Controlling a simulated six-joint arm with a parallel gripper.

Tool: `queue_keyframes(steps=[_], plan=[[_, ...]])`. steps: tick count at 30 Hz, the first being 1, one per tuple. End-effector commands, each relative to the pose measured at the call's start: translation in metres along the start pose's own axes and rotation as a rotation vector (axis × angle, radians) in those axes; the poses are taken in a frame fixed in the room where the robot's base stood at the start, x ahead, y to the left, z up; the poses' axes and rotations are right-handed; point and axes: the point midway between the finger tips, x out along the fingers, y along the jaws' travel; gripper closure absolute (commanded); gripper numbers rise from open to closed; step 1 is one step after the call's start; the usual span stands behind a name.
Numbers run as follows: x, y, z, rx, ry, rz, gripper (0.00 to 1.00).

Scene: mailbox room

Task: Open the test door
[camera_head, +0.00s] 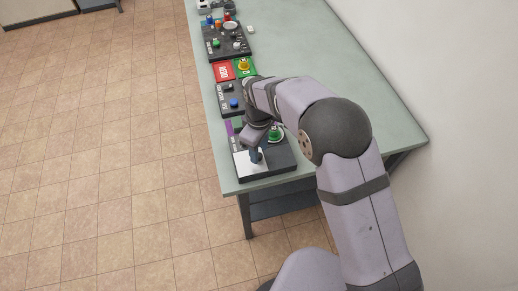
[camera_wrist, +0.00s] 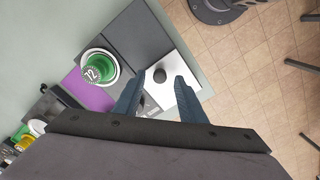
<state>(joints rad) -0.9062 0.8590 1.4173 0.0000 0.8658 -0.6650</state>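A white plate (camera_wrist: 183,78), which looks like the test door, lies on the dark panel nearest the table's end; it also shows in the head view (camera_head: 240,165). A dark round knob (camera_wrist: 159,75) stands on it, with a grey shape below it in the wrist view. My gripper (camera_wrist: 160,80) is open, with its two blue fingers on either side of the knob. I cannot tell whether they touch it. In the head view my gripper (camera_head: 255,156) is low over the plate. The plate appears flat, and my fingers hide part of it.
Farther panels carry a blue knob (camera_head: 234,103), a yellow button (camera_head: 243,65) and a red square (camera_head: 223,71). The table (camera_head: 310,50) is clear on its right; a wall stands beyond.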

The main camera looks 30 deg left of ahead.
Motion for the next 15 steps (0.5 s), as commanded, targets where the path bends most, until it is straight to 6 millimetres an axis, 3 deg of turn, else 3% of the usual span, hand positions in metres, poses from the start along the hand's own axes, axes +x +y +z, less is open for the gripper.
queue_keyframes(steps=[6,15], plan=[[0.014,0.0,0.0,0.0,0.0,0.0,0.63],[0.016,0.0,0.0,0.0,0.001,0.0,0.63]])
